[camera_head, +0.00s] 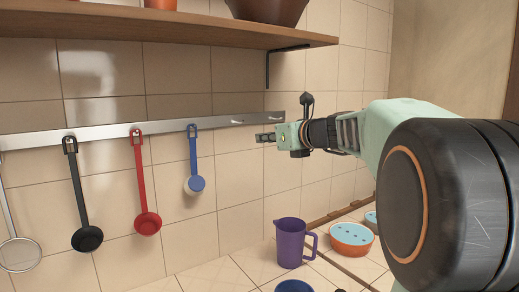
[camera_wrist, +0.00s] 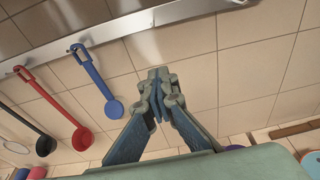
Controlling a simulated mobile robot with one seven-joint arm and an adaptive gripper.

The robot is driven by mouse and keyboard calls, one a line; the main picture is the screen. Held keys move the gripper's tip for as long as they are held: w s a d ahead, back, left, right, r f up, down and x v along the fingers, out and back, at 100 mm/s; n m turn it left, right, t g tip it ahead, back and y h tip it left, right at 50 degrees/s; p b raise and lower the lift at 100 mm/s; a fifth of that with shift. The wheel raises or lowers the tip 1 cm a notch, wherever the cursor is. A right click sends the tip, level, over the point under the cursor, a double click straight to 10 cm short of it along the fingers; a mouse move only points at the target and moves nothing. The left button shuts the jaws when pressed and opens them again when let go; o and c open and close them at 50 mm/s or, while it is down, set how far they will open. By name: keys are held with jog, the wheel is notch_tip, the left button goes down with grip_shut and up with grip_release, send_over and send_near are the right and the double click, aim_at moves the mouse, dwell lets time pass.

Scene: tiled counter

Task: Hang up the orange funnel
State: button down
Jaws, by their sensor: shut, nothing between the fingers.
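I cannot make out an orange funnel in either view. My gripper (camera_head: 264,137) is shut and empty, just below the right end of the metal rail (camera_head: 106,135) in the head view. In the wrist view its closed fingertips (camera_wrist: 158,74) point at the tiled wall, below the rail (camera_wrist: 135,24). The rail has two bare hooks near its right end, the left one (camera_head: 237,122) and the right one (camera_head: 271,118). The gripper sits close below the right hook; I cannot tell the depth between them.
A blue ladle (camera_head: 193,160), a red ladle (camera_head: 140,185), a black ladle (camera_head: 80,195) and a strainer (camera_head: 18,252) hang leftward. A purple jug (camera_head: 290,243) and an orange bowl with a blue top (camera_head: 352,239) stand on the counter. A wooden shelf (camera_head: 150,30) overhangs the rail.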

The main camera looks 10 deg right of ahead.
jog(key=p+x, duration=0.1)
jog(key=x, duration=0.9)
jog(key=shift+r+p, duration=0.35)
dwell(0.6)
jog(key=shift+d, duration=0.1)
jog(key=c, duration=2.7)
grip_release()
jog(key=shift+c, duration=0.2)
jog(key=o, duration=1.6)
